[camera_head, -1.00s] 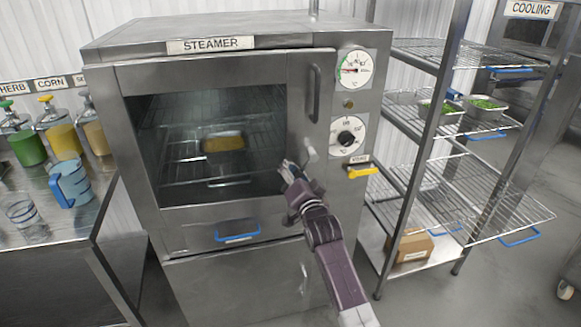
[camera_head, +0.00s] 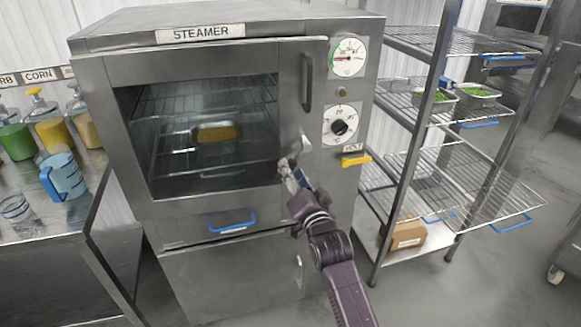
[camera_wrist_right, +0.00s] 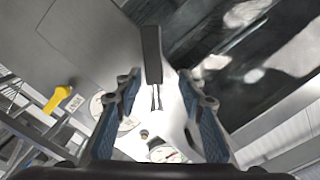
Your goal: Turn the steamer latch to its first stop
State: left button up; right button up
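The steamer (camera_head: 180,217) stands in the middle, its glass-front door closed. A pale latch lever (camera_head: 303,143) sits on the door's right frame, below the dark vertical door handle (camera_head: 307,82). My right gripper (camera_head: 287,168) is just below and left of the latch in the head view. In the right wrist view my right gripper (camera_wrist_right: 158,85) has its two fingers apart. A dark bar (camera_wrist_right: 152,55), apparently the latch's grip, shows between them with gaps on both sides; contact is not visible. My left gripper is not in view.
A temperature gauge (camera_head: 348,58) and a timer dial (camera_head: 341,126) are right of the door. A yellow lever (camera_head: 356,160) sticks out below them. A wire shelf rack (camera_head: 412,150) stands at right. A blue jug (camera_head: 64,177) stands on the left counter.

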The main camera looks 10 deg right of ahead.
jog(key=shift+s, duration=0.25)
jog(key=shift+f, duration=0.15)
jog(key=c, duration=0.4)
jog(key=shift+s+d+f+m+b, duration=0.1)
jog(key=shift+s+f+m+b, duration=0.05)
jog(key=shift+f+m+b, duration=0.2)
jog(key=shift+c, duration=1.3)
jog(key=s+f+m+b, duration=0.1)
jog(key=s+d+f+m+y+b, duration=0.1)
jog(key=f+m, duration=0.1)
jog(key=s+f+m+y+b, duration=0.1)
jog(key=m, duration=0.1)
jog(key=shift+s+d+f+m+t, duration=0.15)
jog(key=shift+d+f+m+t, duration=0.1)
jog(key=shift+d+t, duration=0.1)
grip_shut()
jog(key=shift+s+d+f+m+b, duration=1.6)
jog(key=shift+d+m, duration=0.6)
jog(key=shift+m, duration=2.3)
jog(key=w+a+r+p, duration=0.3)
jog(key=w+a+r, duration=0.1)
jog(key=w, duration=0.5)
jog(key=shift+a+t, duration=0.35)
